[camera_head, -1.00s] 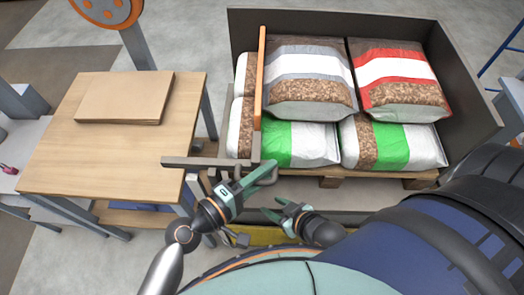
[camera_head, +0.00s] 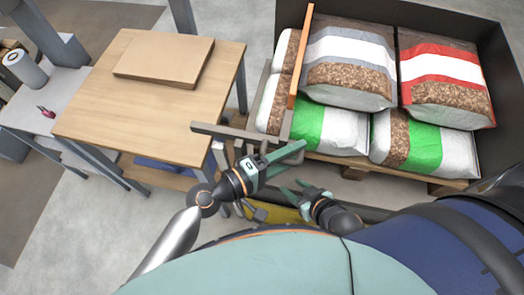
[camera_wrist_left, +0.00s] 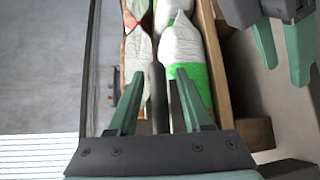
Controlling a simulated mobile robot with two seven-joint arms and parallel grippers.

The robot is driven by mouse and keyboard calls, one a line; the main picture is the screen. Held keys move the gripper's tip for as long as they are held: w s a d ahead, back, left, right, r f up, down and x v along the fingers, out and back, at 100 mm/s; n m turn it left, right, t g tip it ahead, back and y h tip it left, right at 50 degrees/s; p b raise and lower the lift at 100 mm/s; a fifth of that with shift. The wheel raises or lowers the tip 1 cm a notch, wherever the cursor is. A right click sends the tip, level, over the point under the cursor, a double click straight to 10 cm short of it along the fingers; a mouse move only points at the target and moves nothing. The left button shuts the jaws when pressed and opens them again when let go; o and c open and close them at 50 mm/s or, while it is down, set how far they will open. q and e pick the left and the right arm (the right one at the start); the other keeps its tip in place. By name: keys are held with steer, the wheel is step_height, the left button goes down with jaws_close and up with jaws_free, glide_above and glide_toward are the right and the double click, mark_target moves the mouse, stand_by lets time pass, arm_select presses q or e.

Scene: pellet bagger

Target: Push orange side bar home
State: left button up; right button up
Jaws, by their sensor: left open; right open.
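The orange side bar (camera_head: 301,55) stands along the left side of the bag stack in the head view. A dark grey bracket (camera_head: 235,137) lies near its front end, with a grey arm running back beside the bags. My left gripper (camera_head: 298,153) is open, just in front of the bracket and the front bags. In the left wrist view its two green fingers (camera_wrist_left: 158,105) are spread, with a dark bar (camera_wrist_left: 158,95) showing between them. Contact cannot be told. My right gripper (camera_head: 288,190) is open and lower, close to the left one; it also shows in the left wrist view (camera_wrist_left: 283,50).
Bags with green (camera_head: 330,128), grey (camera_head: 350,65) and red (camera_head: 445,75) bands are stacked on a pallet (camera_head: 390,172) inside dark walls. A wooden table (camera_head: 140,105) with flat brown sheets (camera_head: 165,60) stands left. Floor is open at lower left.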

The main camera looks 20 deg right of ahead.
arm_select(q)
steer(key=b+v, duration=0.2)
steer(key=v, duration=1)
steer(key=shift+a, duration=0.15)
steer(key=shift+f, duration=0.1)
